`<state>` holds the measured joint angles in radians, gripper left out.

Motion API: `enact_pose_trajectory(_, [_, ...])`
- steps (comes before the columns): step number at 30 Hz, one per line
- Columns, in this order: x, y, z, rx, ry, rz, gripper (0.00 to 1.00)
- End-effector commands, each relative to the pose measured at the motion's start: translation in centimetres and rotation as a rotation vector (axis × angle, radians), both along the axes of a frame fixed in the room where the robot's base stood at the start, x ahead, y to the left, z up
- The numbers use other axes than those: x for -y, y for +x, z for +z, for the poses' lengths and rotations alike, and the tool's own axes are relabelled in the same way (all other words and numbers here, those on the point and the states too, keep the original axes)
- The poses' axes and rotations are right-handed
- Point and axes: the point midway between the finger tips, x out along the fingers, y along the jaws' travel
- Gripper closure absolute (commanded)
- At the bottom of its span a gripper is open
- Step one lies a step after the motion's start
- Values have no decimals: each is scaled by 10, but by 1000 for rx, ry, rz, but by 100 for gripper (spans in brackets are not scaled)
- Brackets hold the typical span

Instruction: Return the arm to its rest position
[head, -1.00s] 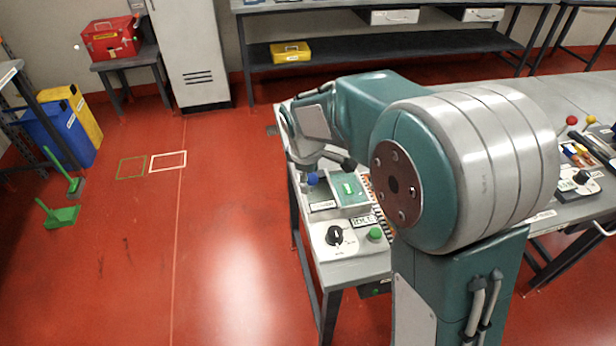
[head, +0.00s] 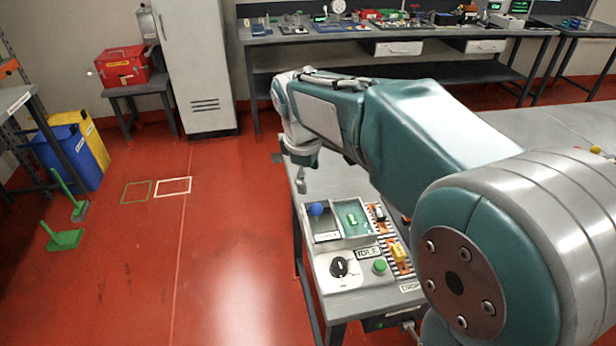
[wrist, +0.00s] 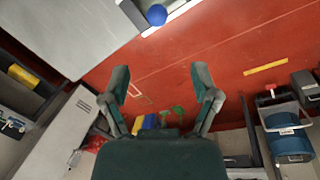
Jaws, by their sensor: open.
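My teal-and-grey arm (head: 420,125) reaches from the lower right across the long grey bench toward its left end. My gripper (wrist: 162,83) is open and empty in the wrist view, with its two dark fingers spread apart over red floor. In the head view the arm's end hangs above the bench's left end, and its fingers show only partly. Below it, a blue ball (head: 316,209) sits in the left part of a tray, and a small green piece (head: 351,218) lies in the green part. The ball also shows in the wrist view (wrist: 157,15).
A panel with a black knob (head: 339,268), a green button (head: 380,266) and an IDLE display (head: 368,253) fronts the bench. A yellow piece (head: 399,253) stands beside it. Another bench (head: 400,38) stands behind. The red floor to the left is mostly clear.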

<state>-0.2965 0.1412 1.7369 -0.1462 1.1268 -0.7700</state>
Motion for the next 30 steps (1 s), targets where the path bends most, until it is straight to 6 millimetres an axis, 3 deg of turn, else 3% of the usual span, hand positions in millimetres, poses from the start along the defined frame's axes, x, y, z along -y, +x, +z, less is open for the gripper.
enact_pose_trajectory(7, [3,-3,2,5,5,-14,22])
enact_pose_trajectory(11, [20,-23,14,40,40,-109,22])
enact_pose_trajectory(20, [70,-104,34,161,183,-479,22])
enact_pose_trajectory(30, [105,-194,19,289,362,-886,22])
